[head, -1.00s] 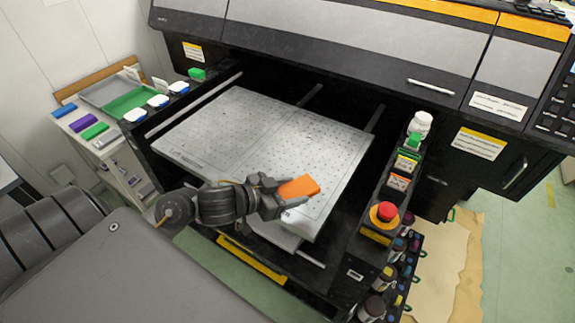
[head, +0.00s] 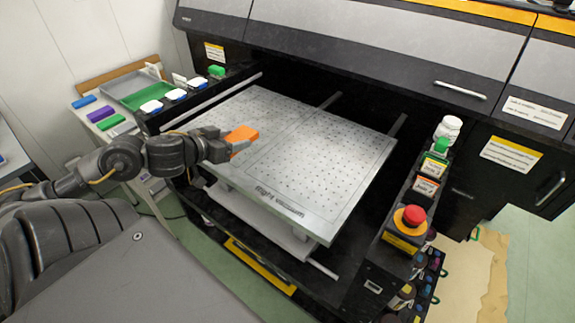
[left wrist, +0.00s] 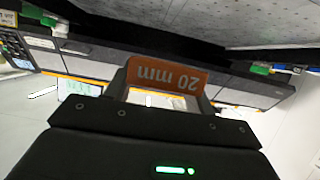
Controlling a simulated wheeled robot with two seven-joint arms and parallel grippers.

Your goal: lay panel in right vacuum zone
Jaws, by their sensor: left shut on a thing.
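My left gripper (head: 226,147) is shut on an orange panel (head: 243,136) in the head view. The panel is over the left part of the grey perforated vacuum bed (head: 364,168); its exact height above the bed is hard to judge. In the left wrist view the panel (left wrist: 166,76) sits between the fingers, with "20 mm" showing upside down. The right vacuum zone (head: 318,162) is bare, with its lettering at the front edge. The panel is left of this zone. My right gripper is not in view.
The printer's dark hood (head: 350,62) overhangs the back of the bed. A red button (head: 410,215) and a white bottle (head: 447,128) stand along the right side. Blue, purple and green blocks and a green tray (head: 143,92) are at the left.

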